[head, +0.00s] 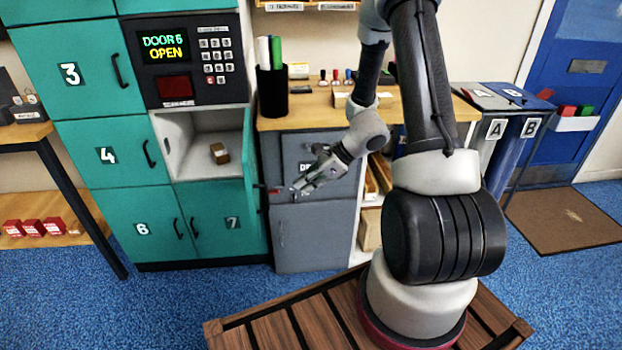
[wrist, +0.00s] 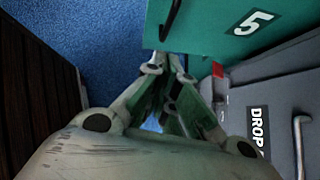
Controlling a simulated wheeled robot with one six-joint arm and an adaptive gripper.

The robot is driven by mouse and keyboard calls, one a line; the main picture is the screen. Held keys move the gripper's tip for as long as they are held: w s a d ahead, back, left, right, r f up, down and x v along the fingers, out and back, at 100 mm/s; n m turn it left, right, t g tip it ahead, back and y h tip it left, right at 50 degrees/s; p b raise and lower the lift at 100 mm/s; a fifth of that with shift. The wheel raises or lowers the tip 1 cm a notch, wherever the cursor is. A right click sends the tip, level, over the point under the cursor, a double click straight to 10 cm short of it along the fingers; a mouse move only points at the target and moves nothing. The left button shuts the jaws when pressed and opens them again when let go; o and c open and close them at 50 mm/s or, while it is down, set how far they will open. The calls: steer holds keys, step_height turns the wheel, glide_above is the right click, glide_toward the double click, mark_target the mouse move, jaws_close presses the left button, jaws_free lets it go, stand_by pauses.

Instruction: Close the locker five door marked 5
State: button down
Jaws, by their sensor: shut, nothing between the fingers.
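The locker five door (head: 250,160) is teal and stands swung open, hinged at the right side of its compartment and seen almost edge-on in the head view. In the wrist view its face with the white 5 label (wrist: 253,22) fills the top right, and its black handle (wrist: 170,18) is at the top. The open compartment (head: 205,140) holds a small brown box (head: 219,153). My gripper (head: 297,187) is shut and empty, to the right of the door. In the wrist view its fingertips (wrist: 172,65) are near the door's edge; I cannot tell whether they touch.
A grey drop cabinet (head: 312,235) stands right of the lockers, behind my gripper, with a handle (wrist: 298,140). A wooden counter (head: 330,115) is above it. The keypad panel (head: 195,58) over the compartment shows a door open. Blue carpet (head: 190,300) lies clear before the lockers.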

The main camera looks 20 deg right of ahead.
steer(key=w+a+f, duration=0.3)
steer(key=a, duration=0.3)
steer(key=shift+w+a+f, duration=0.15)
steer(key=shift+a, duration=0.05)
steer(key=shift+a, duration=0.1)
